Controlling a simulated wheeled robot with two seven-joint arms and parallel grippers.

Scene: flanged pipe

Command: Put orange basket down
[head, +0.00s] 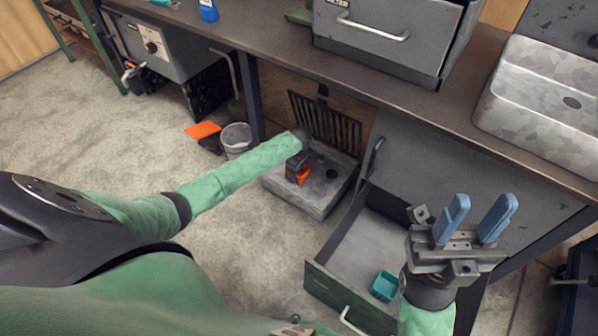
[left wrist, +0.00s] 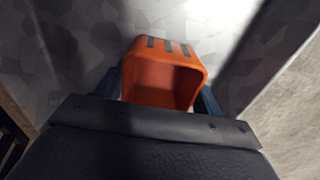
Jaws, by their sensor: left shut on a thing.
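The orange basket (head: 303,175) is small and box-shaped, with dark slots along one side. It is held at the end of my left arm, low over a grey metal tray-like platform (head: 318,204) under the bench. In the left wrist view the basket (left wrist: 160,75) sits between the two fingers of my left gripper (left wrist: 160,95), its open side facing the camera. My left gripper (head: 298,165) is shut on it. I cannot tell whether the basket touches the platform. My right gripper (head: 476,222) is empty, its blue fingers spread apart, above the open drawer.
The open drawer (head: 350,240) holds a teal basket (head: 385,286). A dark grate (head: 326,122) stands upright behind the platform. A grey bucket (head: 236,138) and an orange flat piece (head: 203,130) are on the floor to the left. The bench top (head: 270,45) overhangs above.

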